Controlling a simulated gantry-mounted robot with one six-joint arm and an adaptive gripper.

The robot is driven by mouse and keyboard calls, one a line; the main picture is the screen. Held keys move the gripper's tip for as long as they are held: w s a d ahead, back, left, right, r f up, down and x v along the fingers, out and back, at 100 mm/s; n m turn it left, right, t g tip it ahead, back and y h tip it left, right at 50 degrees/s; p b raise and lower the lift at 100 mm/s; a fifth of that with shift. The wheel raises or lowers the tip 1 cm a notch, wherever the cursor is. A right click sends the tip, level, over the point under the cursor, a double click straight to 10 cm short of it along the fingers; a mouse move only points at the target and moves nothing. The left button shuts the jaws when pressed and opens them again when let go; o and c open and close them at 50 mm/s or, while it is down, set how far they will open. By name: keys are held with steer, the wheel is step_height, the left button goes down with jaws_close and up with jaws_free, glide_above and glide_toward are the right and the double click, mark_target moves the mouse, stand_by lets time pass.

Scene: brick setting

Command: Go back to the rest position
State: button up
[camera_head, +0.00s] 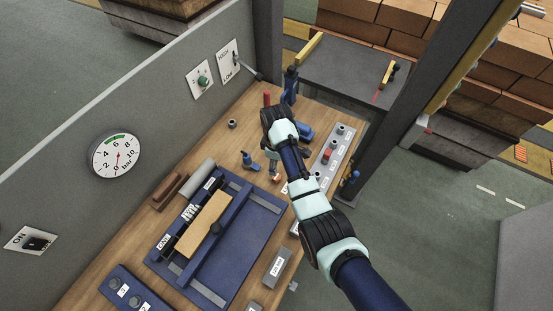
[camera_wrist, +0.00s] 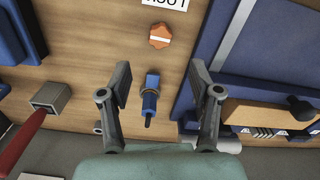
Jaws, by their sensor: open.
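My gripper (camera_wrist: 161,90) is open in the wrist view, its two fingers apart with nothing held between them. The blue tool (camera_head: 250,161) stands just left of the gripper there. An orange knob-like piece (camera_wrist: 160,35) lies beyond the fingers in the wrist view.
A blue fixture (camera_head: 255,215) holding a tan brick (camera_head: 205,224) fills the bench's front. A grey strip with several sockets (camera_head: 324,165) lies right of my arm. A grey panel with a gauge (camera_head: 116,155) stands along the left. A dark post (camera_head: 410,110) rises at right.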

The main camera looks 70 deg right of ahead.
step_height(320, 180, up, 2)
steer(key=shift+r, duration=0.2)
stand_by(0.5)
steer(key=w+a+r+t+h, duration=0.1)
steer(key=w+a+r+t, duration=0.2)
steer(key=a, duration=0.6)
steer(key=w+a+r+t+h, duration=0.1)
steer(key=w+a+r+t, duration=0.1)
steer(key=w+a+r, duration=0.35)
steer(key=w+a+r+t, duration=0.15)
steer(key=w+a, duration=0.35)
steer(key=a, duration=0.7)
steer(key=s+a+r+t+y, duration=0.1)
steer(key=s+a+r+t, duration=0.2)
steer(key=a+r, duration=0.4)
steer(key=s+a+r+t+y, duration=0.1)
steer(key=s+a+r+t, duration=0.25)
steer(key=a, duration=0.55)
step_height(320, 180, up, 19)
steer(key=m+p, duration=0.1)
steer(key=p, duration=1.8)
steer(key=shift+d+r, duration=0.2)
steer(key=shift+d, duration=0.2)
